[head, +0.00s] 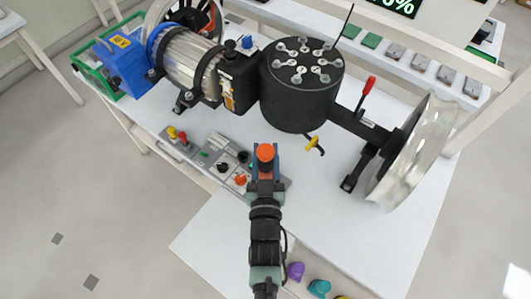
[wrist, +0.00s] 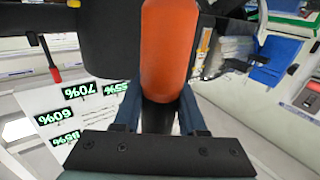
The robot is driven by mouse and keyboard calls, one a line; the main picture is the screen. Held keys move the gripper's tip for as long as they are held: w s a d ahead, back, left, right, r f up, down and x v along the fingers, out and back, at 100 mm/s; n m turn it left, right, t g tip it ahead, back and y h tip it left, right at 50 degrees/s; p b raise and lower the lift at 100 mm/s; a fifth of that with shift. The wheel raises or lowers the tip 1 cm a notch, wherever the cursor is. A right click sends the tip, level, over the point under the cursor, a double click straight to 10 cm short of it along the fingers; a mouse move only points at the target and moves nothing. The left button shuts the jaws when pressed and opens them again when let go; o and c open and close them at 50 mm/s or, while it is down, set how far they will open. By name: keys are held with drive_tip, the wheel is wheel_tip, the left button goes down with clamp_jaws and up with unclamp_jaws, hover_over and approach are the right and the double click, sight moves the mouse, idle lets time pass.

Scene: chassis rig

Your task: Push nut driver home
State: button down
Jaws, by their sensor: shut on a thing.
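The nut driver shows as an orange handle (head: 265,152) at the end of my arm in the head view. In the wrist view the orange handle (wrist: 168,50) stands large in the centre, running up from between my fingers. My gripper (head: 265,168) is shut on it, with blue fingers on either side (wrist: 158,112). The gripper is in front of the black drum (head: 301,100) of the chassis rig, over the near side of the table. The driver's shaft and tip are hidden, so I cannot tell what it touches.
A control box (head: 228,163) with knobs lies just left of my gripper. A yellow-handled lever (head: 314,143) and a red-handled lever (head: 366,90) stick out at the right. A silver wheel (head: 418,150) stands farther right. The white table (head: 375,245) is clear at the front right.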

drive_tip(key=shift+f+b, duration=2.05)
drive_tip(key=shift+f, duration=0.1)
drive_tip(key=shift+f+b, duration=2.25)
drive_tip(key=shift+f, duration=0.1)
idle(0.3)
drive_tip(key=shift+c, duration=1.9)
unclamp_jaws()
drive_tip(key=shift+s+f, duration=0.1)
drive_tip(key=shift+f, duration=0.1)
drive_tip(key=s, duration=1.2)
drive_tip(key=shift+s+r+b, duration=0.15)
drive_tip(key=shift+s+b, duration=0.25)
drive_tip(key=shift+b, duration=0.05)
